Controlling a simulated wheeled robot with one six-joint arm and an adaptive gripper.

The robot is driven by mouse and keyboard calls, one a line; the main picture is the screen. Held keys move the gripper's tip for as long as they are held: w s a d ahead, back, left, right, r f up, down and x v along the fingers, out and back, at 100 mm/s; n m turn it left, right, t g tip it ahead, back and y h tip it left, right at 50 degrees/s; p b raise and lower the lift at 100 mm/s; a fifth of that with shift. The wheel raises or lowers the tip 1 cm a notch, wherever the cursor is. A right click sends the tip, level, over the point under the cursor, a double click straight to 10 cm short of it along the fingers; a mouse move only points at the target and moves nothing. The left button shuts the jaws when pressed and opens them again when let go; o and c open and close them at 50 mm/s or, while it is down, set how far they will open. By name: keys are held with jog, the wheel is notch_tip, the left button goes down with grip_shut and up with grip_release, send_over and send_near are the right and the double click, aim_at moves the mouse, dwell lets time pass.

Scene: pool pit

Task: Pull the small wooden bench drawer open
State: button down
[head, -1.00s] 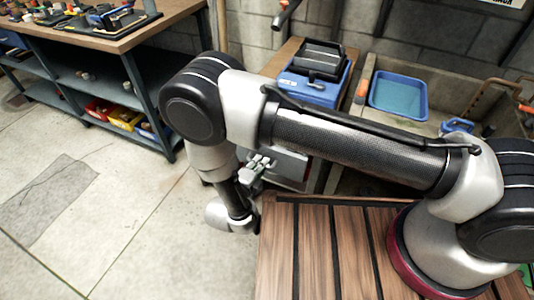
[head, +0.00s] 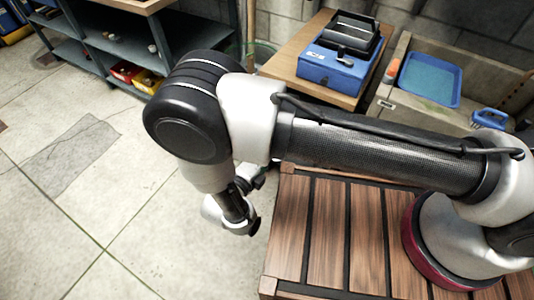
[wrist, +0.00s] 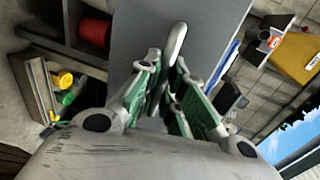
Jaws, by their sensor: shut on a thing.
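In the wrist view my gripper (wrist: 165,74), with green-padded fingers, is closed around the lower part of a pale grey bar-like handle (wrist: 177,42). The handle stands in front of a flat grey panel (wrist: 205,35); where it is fixed is hidden by the fingers. At the left, a wooden-walled, drawer-like box (wrist: 38,85) stands out with small yellow and green items beside its wall. I cannot tell whether the handle belongs to it. In the head view the wooden bench (head: 292,62) is behind my arm; its front and my gripper are mostly hidden.
A blue box (head: 330,72) stands on the bench. A concrete basin with a blue tray (head: 430,80) is to its right. A dark shelf unit (head: 120,38) with red and yellow bins stands at the upper left. The floor (head: 90,200) at the left is clear.

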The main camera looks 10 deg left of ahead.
jog(key=shift+a, duration=0.1)
jog(key=c, duration=1.8)
grip_release()
jog(key=shift+s, duration=0.1)
jog(key=v, duration=1.1)
jog(key=shift+s+a+r, duration=0.1)
jog(key=shift+s, duration=0.25)
